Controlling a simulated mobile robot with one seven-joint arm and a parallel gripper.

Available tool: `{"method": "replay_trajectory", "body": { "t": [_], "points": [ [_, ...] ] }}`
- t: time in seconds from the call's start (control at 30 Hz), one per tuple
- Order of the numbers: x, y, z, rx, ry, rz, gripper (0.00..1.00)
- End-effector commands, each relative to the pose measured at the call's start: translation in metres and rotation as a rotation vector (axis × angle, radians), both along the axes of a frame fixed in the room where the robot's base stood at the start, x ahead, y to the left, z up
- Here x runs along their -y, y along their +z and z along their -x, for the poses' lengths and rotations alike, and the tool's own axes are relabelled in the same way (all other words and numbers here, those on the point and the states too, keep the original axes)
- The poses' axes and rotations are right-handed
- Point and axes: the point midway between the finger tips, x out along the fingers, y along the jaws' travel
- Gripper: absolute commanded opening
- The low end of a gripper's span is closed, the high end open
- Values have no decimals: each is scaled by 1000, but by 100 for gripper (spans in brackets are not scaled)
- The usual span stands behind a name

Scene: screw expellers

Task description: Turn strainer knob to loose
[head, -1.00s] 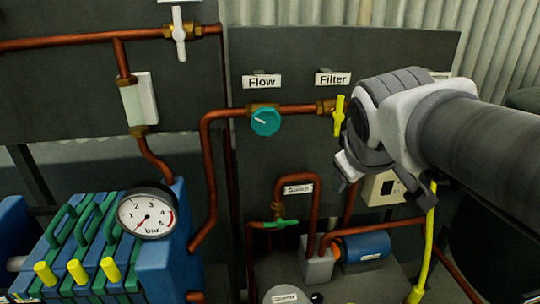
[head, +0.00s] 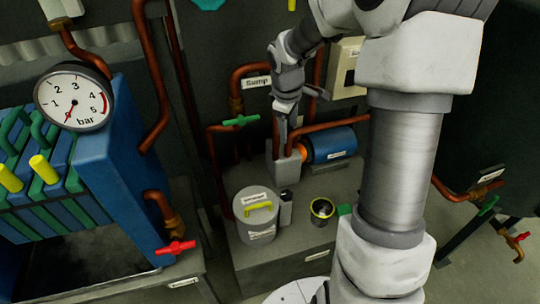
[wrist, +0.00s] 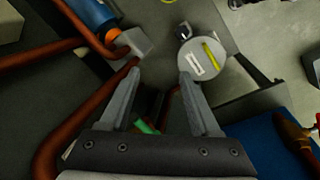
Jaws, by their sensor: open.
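A grey cylinder (head: 257,230) with labels stands on the grey floor unit, with a yellow bar handle (head: 258,209) on its lid. I take it for the strainer, but its label is too small to read. In the wrist view the cylinder's lid (wrist: 193,67) and yellow handle (wrist: 211,54) lie just beyond the right fingertip. A small black-topped knob (head: 287,195) stands beside the cylinder; it also shows in the wrist view (wrist: 184,33). My gripper (head: 289,118) points down, open and empty, above and behind the cylinder. Its fingers (wrist: 160,82) are apart from it.
Copper pipes (head: 318,127), a green valve handle (head: 241,121) and a blue motor (head: 333,144) stand close around my gripper. A blue press with a gauge (head: 74,98) is at left. A yellow-rimmed cup (head: 322,210) stands right of the cylinder.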

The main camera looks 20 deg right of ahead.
Motion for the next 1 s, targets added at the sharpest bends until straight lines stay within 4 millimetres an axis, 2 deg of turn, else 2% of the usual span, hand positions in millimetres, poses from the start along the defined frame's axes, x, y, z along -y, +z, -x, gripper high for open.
{"method": "replay_trajectory", "body": {
  "t": [0.03,0.1,0.2,0.3,0.57,1.0],
  "points": [
    [2,-28,2,-40,-4,-27,63],
    [3,-52,5,-81,-3,-55,63],
    [3,-78,9,-123,-4,-89,63],
    [3,-93,12,-150,-3,-113,63],
    [2,-116,14,-167,-3,-127,63],
    [2,-209,14,-167,-2,-126,63]
  ]
}}
